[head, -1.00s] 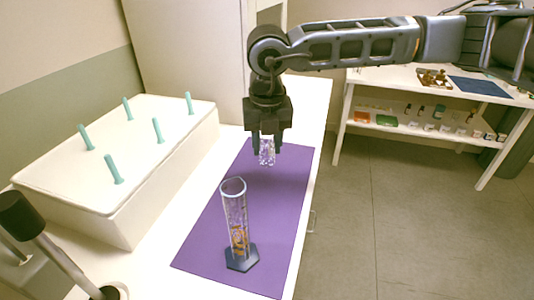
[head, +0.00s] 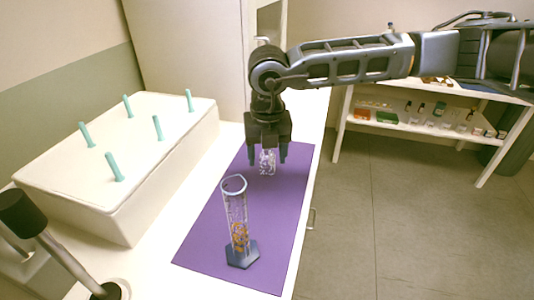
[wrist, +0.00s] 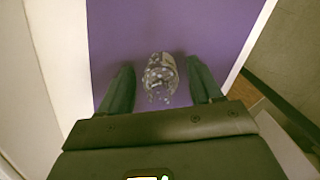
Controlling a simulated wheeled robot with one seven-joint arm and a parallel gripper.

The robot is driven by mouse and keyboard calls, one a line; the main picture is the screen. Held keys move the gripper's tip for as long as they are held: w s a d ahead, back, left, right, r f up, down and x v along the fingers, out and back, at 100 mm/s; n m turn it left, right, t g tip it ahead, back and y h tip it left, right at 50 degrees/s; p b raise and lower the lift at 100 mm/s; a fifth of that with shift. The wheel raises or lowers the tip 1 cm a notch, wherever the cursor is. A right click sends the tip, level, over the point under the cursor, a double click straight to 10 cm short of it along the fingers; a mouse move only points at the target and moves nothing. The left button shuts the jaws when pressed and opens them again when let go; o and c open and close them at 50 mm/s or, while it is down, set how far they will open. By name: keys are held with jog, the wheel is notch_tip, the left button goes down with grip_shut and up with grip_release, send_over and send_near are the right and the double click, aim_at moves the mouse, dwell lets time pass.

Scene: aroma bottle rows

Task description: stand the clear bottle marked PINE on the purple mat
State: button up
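A small clear bottle (head: 267,163) with a patterned surface appears upright on the far part of the purple mat (head: 214,235). In the wrist view the bottle (wrist: 160,78) is between my two fingers, with a gap on each side. My gripper (head: 267,158) points down and is open around the bottle, not touching it as far as I can see. The mark on the bottle is too small to read, and its upper part is hidden by my gripper in the head view.
A tall clear tube (head: 235,205) with orange bits inside stands in a dark hexagonal base (head: 242,255) on the near part of the mat. A white box (head: 75,195) with several teal pegs is at left. A shelf (head: 430,130) with small bottles stands at back right.

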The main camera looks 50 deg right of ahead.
aim_at(267, 157)
notch_tip(267, 157, up, 12)
jog(key=s+a+b, duration=0.1)
jog(key=shift+r, duration=0.15)
dwell(0.5)
jog(key=shift+a, duration=0.1)
